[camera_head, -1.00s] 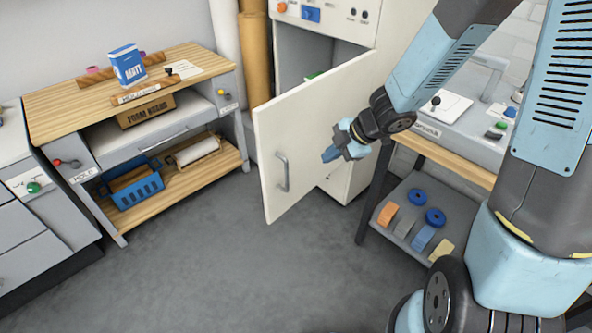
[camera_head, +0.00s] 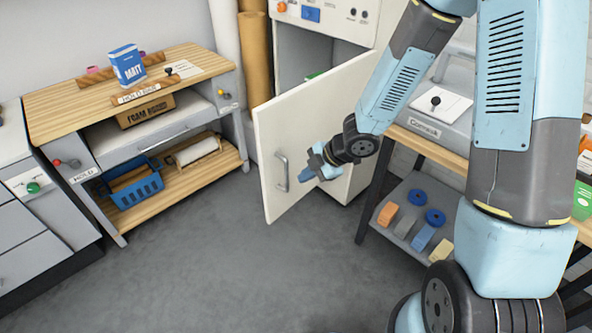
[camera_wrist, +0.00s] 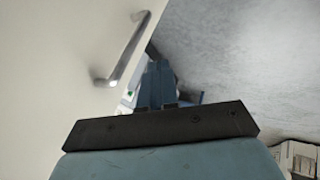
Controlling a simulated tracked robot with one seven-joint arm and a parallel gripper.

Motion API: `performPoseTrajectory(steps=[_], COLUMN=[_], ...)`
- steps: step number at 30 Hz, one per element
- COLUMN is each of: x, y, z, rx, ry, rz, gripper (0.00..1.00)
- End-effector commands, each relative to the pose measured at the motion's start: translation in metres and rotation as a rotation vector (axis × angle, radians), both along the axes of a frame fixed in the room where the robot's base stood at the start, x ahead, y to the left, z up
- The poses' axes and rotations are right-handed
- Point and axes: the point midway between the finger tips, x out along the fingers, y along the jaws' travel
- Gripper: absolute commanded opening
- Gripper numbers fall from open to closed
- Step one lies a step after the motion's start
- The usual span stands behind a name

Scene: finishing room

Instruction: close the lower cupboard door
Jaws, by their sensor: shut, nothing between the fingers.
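The lower cupboard door (camera_head: 318,125) is a cream panel that stands wide open, swung out from the cabinet toward the left front. Its grey bar handle (camera_head: 282,172) is on the outer face near the free edge. The handle also shows in the wrist view (camera_wrist: 128,50), left of the fingers. My gripper (camera_head: 309,174) is shut and empty, in front of the door's outer face and just right of the handle. In the wrist view my blue fingers (camera_wrist: 157,82) are together beside the door face. I cannot tell whether they touch the door.
A workbench (camera_head: 70,100) with a blue basket (camera_head: 137,188) on its lower shelf stands at the left. A table with a lower shelf (camera_head: 385,228) holding rolls and blocks is at the right. The grey floor (camera_head: 230,270) in front is clear.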

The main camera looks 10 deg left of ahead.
Motion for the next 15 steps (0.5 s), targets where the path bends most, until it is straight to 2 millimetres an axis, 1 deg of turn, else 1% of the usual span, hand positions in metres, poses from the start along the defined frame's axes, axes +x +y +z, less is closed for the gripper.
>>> performPoseTrajectory(steps=[1, 5, 6, 9, 15], x=[0.000, 0.002, 0.008, 0.017, 0.029], y=[0.004, 0.011, 0.015, 0.023, 0.034], z=[-0.005, -0.014, -0.013, -0.013, -0.013], rx=[-0.001, -0.002, 0.000, -0.001, 0.000], ry=[0.002, 0.002, -0.001, -0.002, 0.000], rz=[0.002, 0.001, 0.001, 0.001, 0.000], gripper=[0.00, 0.00, 0.00, 0.00, 0.00])
